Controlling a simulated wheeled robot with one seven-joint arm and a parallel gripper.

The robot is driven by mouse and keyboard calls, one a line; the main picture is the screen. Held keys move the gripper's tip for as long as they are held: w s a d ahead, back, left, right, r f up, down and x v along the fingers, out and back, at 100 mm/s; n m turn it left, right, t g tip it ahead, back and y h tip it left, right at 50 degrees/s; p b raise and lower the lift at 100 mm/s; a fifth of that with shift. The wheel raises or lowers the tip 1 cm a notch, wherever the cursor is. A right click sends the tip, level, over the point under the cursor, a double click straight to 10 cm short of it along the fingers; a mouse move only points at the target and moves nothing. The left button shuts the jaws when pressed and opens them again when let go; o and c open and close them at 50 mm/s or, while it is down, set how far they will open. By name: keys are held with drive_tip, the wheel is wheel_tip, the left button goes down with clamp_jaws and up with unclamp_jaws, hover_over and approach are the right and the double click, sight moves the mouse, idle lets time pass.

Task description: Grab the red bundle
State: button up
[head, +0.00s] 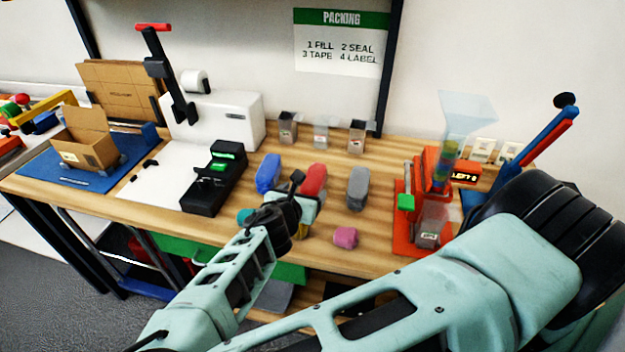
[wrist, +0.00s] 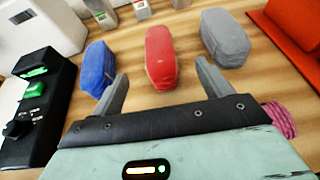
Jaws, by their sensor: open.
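The red bundle (head: 314,180) lies lengthwise on the wooden table, between a blue bundle (head: 268,173) and a grey bundle (head: 358,188). In the wrist view the red bundle (wrist: 161,58) is ahead of my gripper (wrist: 165,90), centred between its two fingers and apart from them. The fingers are spread and empty. In the head view my gripper (head: 298,205) is over the table at the near end of the red bundle and hides part of it.
A pink bundle (head: 345,237) lies close to the right; it also shows in the wrist view (wrist: 279,119). A black device (head: 213,180) stands left, an orange dispenser station (head: 432,190) right. Small clear containers (head: 321,134) stand behind. Bare wood separates the bundles.

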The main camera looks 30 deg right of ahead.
sight(311, 183)
drive_tip(key=p+x, duration=0.1)
drive_tip(key=x, duration=0.4)
drive_tip(key=shift+d, duration=0.1)
drive_tip(key=shift+a+f+p+x, duration=0.15)
drive_tip(key=shift+p+x, duration=0.55)
drive_tip(key=shift+x, duration=0.65)
drive_tip(key=shift+a+f+p+x, duration=0.1)
drive_tip(key=shift+f+p+x, duration=0.1)
drive_tip(key=shift+p+x, duration=0.85)
drive_tip(key=shift+w+d+b, duration=0.2)
drive_tip(key=shift+d+b, duration=0.05)
drive_tip(key=shift+b, duration=0.1)
drive_tip(key=c, duration=1.1)
drive_tip(key=shift+c, duration=0.2)
